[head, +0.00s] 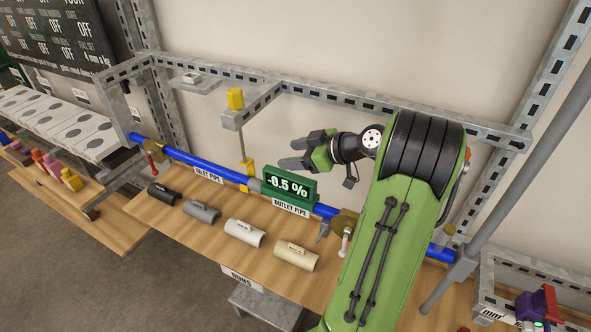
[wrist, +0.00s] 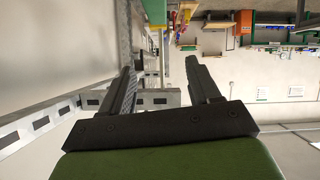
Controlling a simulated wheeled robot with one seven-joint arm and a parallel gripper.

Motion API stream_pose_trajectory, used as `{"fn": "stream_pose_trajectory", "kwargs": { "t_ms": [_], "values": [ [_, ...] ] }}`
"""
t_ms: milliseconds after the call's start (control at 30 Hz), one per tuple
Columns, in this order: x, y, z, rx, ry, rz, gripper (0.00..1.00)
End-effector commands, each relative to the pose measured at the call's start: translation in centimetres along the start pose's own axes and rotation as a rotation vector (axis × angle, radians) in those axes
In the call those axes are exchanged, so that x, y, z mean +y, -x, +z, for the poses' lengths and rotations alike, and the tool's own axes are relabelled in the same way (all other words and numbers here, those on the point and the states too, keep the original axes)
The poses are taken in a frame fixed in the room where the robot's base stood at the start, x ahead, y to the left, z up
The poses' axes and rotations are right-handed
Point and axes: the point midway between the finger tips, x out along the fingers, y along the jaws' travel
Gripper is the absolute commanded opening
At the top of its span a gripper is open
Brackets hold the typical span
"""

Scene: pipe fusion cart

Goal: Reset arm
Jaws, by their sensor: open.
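My gripper (head: 292,153) is in the head view, at the end of my green arm, raised above the pipe bench and pointing left. Its fingers are apart with nothing between them. The blue pipe (head: 200,161) runs along the bench below the gripper. A green display (head: 289,187) reading -0.5 % sits over the pipe, just below the gripper and apart from it. My arm hides part of the pipe's right end.
Black, grey, white and cream cylinders (head: 244,233) lie on the wooden bench. A yellow-topped post (head: 235,98) stands left of my gripper. A metal frame rail (head: 330,99) runs behind it. Boxes (head: 85,135) and small coloured parts (head: 52,165) are at left. A purple-and-red device (head: 538,305) is at lower right.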

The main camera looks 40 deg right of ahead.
Motion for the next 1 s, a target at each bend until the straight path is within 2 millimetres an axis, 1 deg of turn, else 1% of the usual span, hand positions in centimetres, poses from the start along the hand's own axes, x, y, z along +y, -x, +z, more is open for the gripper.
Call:
{"fn": "stream_pose_trajectory", "kwargs": {
  "t_ms": [33, 133, 233, 467, 533, 567, 667, 700, 767, 800, 867, 900, 967, 1000],
  "values": [
    [0.2, 0.5, -1.0, 0.000, 0.005, 0.001, 0.62],
    [0.3, 1.1, -2.1, 0.000, 0.003, 0.001, 0.62],
    [0.3, 1.3, -2.5, 0.000, 0.000, -0.001, 0.62],
    [0.3, 1.2, -2.5, -0.001, -0.001, -0.002, 0.62],
    [-0.7, 0.6, -3.2, -0.024, -0.001, -0.017, 0.62],
    [-1.6, 0.0, -3.8, -0.047, -0.003, -0.029, 0.62],
    [-7.0, -2.1, -6.6, -0.183, -0.022, -0.076, 0.62],
    [-9.9, -2.5, -7.5, -0.251, -0.038, -0.085, 0.62],
    [-14.2, -2.5, -8.3, -0.347, -0.065, -0.082, 0.62],
    [-16.9, -2.0, -8.6, -0.403, -0.083, -0.070, 0.62],
    [-20.7, -0.7, -8.6, -0.475, -0.113, -0.040, 0.62],
    [-23.0, 0.5, -8.3, -0.513, -0.135, -0.015, 0.62],
    [-26.0, 2.7, -7.5, -0.559, -0.175, 0.029, 0.62],
    [-27.6, 4.2, -6.7, -0.580, -0.204, 0.060, 0.62]
  ]
}}
